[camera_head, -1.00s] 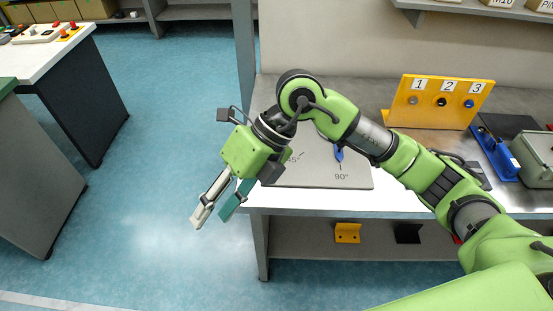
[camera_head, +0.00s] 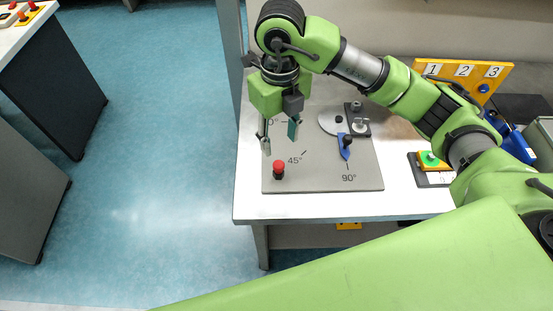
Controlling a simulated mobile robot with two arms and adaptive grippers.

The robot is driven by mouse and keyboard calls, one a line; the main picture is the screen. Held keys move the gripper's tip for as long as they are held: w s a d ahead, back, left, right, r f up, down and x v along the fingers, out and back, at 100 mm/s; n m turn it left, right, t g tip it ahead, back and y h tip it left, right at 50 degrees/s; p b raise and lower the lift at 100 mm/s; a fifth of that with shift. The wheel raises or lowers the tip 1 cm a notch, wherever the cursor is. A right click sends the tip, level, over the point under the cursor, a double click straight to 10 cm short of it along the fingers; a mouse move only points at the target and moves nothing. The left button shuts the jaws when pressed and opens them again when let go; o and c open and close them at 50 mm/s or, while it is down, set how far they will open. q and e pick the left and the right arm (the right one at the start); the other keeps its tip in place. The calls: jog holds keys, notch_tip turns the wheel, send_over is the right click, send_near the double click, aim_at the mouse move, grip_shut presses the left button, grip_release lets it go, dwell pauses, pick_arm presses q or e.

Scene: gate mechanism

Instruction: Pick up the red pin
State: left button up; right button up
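The red pin (camera_head: 279,169) stands upright on the grey angle plate (camera_head: 320,180), near the plate's front left corner and the 45° mark. It has a red top and a dark lower part. My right gripper (camera_head: 279,143) hangs above the plate's left side, pointing down, behind and above the pin in the picture. Its two fingers are spread apart with nothing between them. The gripper does not appear to touch the pin. My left gripper is not in view.
A blue lever with a black knob (camera_head: 347,143) and a round grey disc (camera_head: 329,122) sit on the plate's right part. A green button on a yellow box (camera_head: 432,160) stands right of the plate. A yellow numbered panel (camera_head: 498,73) is behind my arm. Blue floor lies left.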

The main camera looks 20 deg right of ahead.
aim_at(278, 164)
jog(key=f, duration=0.3)
jog(key=shift+s+f+p, duration=0.2)
jog(key=shift+s+p, duration=0.1)
jog(key=shift+p, duration=0.1)
jog(key=shift+w+f, duration=0.2)
jog(key=shift+f, duration=1.2)
jog(key=shift+s+a+f+p, duration=0.1)
jog(key=shift+f+p, duration=0.65)
jog(key=shift+p, duration=0.05)
notch_tip(278, 164, down, 3)
jog(key=shift+r+p, duration=0.2)
jog(key=shift+p, duration=0.25)
jog(key=shift+f, duration=0.55)
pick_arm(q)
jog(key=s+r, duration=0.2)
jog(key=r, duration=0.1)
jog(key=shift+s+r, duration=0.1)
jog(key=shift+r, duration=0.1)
pick_arm(e)
grip_shut()
